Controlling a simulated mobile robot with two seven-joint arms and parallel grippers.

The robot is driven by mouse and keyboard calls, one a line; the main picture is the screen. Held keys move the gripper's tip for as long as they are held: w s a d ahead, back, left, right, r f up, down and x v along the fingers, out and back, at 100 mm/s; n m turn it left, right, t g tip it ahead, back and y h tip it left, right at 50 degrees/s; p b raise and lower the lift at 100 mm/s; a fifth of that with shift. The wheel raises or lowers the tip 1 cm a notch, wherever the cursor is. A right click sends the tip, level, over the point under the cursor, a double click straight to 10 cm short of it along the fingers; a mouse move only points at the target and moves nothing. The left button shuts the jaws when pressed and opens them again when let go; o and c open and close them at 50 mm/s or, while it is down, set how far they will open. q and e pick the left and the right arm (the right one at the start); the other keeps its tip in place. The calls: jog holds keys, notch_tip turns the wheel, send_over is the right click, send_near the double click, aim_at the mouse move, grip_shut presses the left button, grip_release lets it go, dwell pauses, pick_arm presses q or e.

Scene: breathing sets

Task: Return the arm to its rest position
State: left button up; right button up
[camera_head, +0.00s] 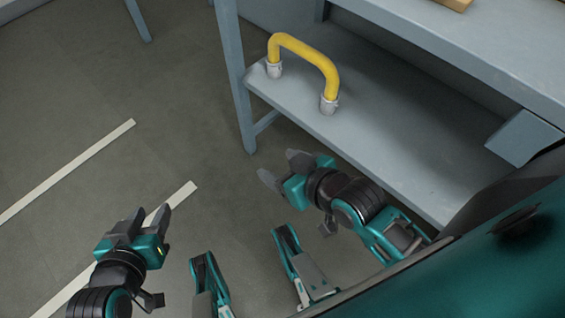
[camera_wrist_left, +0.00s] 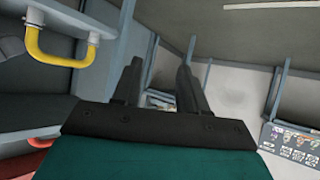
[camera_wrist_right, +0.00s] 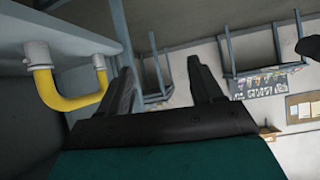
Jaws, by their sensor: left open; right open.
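My left gripper (camera_head: 146,224) is at the lower left in the head view, open and empty over the floor. Its two dark fingers also show apart in the left wrist view (camera_wrist_left: 158,82). My right gripper (camera_head: 281,168) is near the middle, in front of the shelf's edge, open and empty. Its fingers show apart in the right wrist view (camera_wrist_right: 162,92). A yellow U-shaped hose (camera_head: 305,52) with light collars at both ends stands on the lower shelf, apart from both grippers. Both wrist views show it too, in the left wrist view (camera_wrist_left: 62,58) and the right wrist view (camera_wrist_right: 70,100).
The grey-blue lower shelf (camera_head: 375,150) of a workbench (camera_head: 470,50) lies to the right of and behind my right gripper. A bench leg (camera_head: 234,85) stands at the shelf's left end. The floor (camera_head: 150,75) with white lines is clear at left.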

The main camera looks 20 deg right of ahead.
pick_arm(q)
jog(key=shift+r, duration=0.1)
pick_arm(e)
jog(key=shift+r, duration=0.1)
pick_arm(q)
jog(key=s+a+r+y+p, duration=0.1)
jog(key=a+r+p, duration=0.1)
jog(key=r+p, duration=0.5)
jog(key=s+a+r+p, duration=0.1)
jog(key=r+p, duration=0.6)
jog(key=p, duration=0.8)
jog(key=shift+a+y, duration=0.4)
jog(key=shift+a, duration=0.45)
pick_arm(e)
jog(key=s+d+r, duration=0.1)
jog(key=d+r, duration=0.1)
jog(key=r, duration=0.5)
jog(key=s+d+r+h, duration=0.1)
jog(key=d+r, duration=0.1)
jog(key=r, duration=0.5)
jog(key=shift+d+r+h, duration=0.15)
jog(key=shift+d+h, duration=0.15)
pick_arm(q)
jog(key=shift+s, duration=0.1)
pick_arm(e)
jog(key=shift+c, duration=0.2)
